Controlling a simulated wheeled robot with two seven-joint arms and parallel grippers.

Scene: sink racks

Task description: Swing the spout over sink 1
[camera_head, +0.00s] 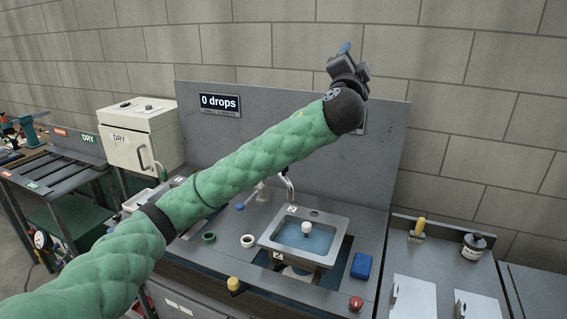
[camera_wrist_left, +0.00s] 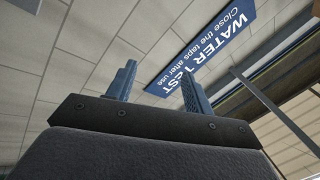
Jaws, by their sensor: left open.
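My left gripper (camera_head: 347,55) is raised in front of the upper right of the grey back panel, open and empty, with its fingers pointing up. In the left wrist view its two blue fingers (camera_wrist_left: 160,88) stand apart with nothing between them. A curved metal spout (camera_head: 288,186) shows just below my green left arm, behind a sink (camera_head: 326,257) with blue water and a white-topped plug or knob. That sink's label looks like a 2. My arm hides part of the counter to the left, and I cannot make out sink 1. My right gripper is not in view.
Green (camera_head: 208,238), white (camera_head: 248,241), yellow (camera_head: 233,284) and red (camera_head: 356,303) round parts sit around the sink. A blue block (camera_head: 361,266) lies right of it. A white DRY cabinet (camera_head: 140,135) stands left. The wrist view shows a WATER TEST sign (camera_wrist_left: 205,45).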

